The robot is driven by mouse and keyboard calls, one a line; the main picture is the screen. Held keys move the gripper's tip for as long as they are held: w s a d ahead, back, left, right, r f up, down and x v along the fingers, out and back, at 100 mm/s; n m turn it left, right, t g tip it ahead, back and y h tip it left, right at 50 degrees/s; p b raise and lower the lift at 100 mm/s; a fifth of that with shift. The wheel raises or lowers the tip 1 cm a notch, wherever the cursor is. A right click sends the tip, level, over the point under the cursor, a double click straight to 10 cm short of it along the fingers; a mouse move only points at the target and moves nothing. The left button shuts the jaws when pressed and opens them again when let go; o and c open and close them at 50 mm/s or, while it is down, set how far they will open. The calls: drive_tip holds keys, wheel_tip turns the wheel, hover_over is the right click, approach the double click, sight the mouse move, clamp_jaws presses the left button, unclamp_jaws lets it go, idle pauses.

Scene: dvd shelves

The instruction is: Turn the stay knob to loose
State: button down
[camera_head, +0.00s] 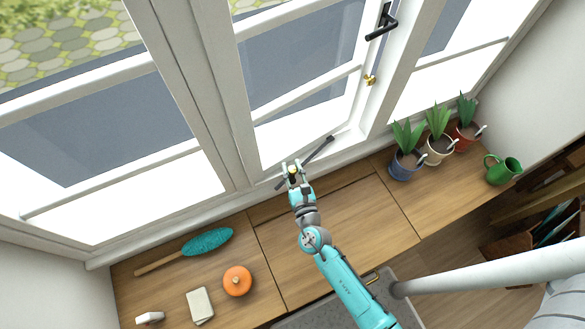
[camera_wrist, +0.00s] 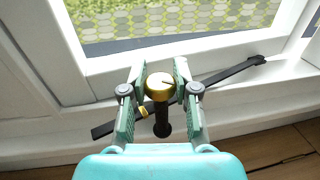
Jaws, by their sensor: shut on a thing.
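The stay knob (camera_wrist: 160,86) is a round brass knob with a dark line on its top face, on a black post. It stands on the dark window stay (camera_wrist: 232,72), a flat bar lying slantwise along the window's bottom frame. In the head view the stay (camera_head: 318,151) runs up to the right from my gripper (camera_head: 292,174). In the wrist view my gripper (camera_wrist: 160,82) is shut on the knob, with one green-padded finger on each side of it. A small brass piece (camera_wrist: 143,111) shows at the knob's lower left.
The window has a black handle (camera_head: 382,24) and a brass catch (camera_head: 370,79). Potted plants (camera_head: 438,148) and a green watering can (camera_head: 502,169) stand to the right. A teal duster (camera_head: 208,241), an orange pot (camera_head: 237,281) and a pale block (camera_head: 199,305) lie left on the wooden sill.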

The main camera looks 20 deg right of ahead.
drive_tip(key=c, duration=0.9)
unclamp_jaws()
drive_tip(key=shift+s, duration=0.1)
drive_tip(key=s, duration=0.4)
drive_tip(key=s+a, duration=0.1)
drive_tip(key=s, duration=0.2)
drive_tip(key=s+a, duration=0.1)
drive_tip(key=s, duration=0.3)
drive_tip(key=shift+s, duration=0.3)
